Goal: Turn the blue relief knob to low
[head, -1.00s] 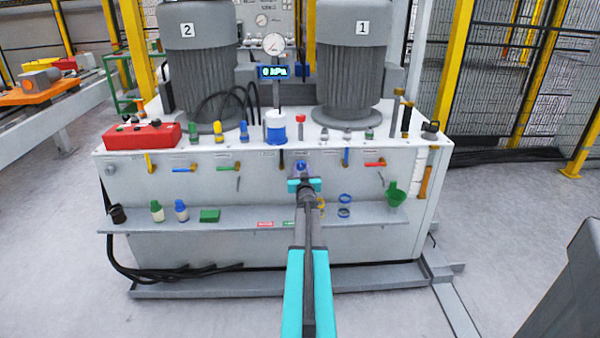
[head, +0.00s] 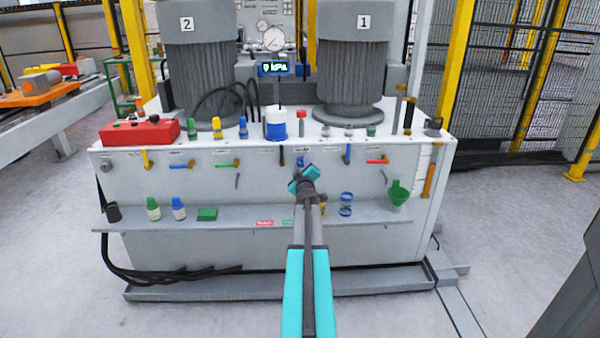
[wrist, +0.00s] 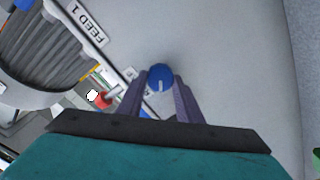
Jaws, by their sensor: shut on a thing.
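The blue relief knob (wrist: 160,77) is on the front panel of the white cabinet (head: 220,248). In the wrist view it sits between the two fingertips of my gripper (wrist: 160,88), with a pale mark on its face pointing down in that picture. My gripper is shut on the knob. In the head view my gripper (head: 304,180) is at the panel, rolled to a slant, and the knob (head: 303,161) shows only partly behind it. The low marking cannot be read.
Coloured valve levers, such as a blue one (head: 347,153) and a red one (head: 377,161), flank the knob. A gauge (head: 274,39) stands above a display (head: 273,68) reading 0 kPa.

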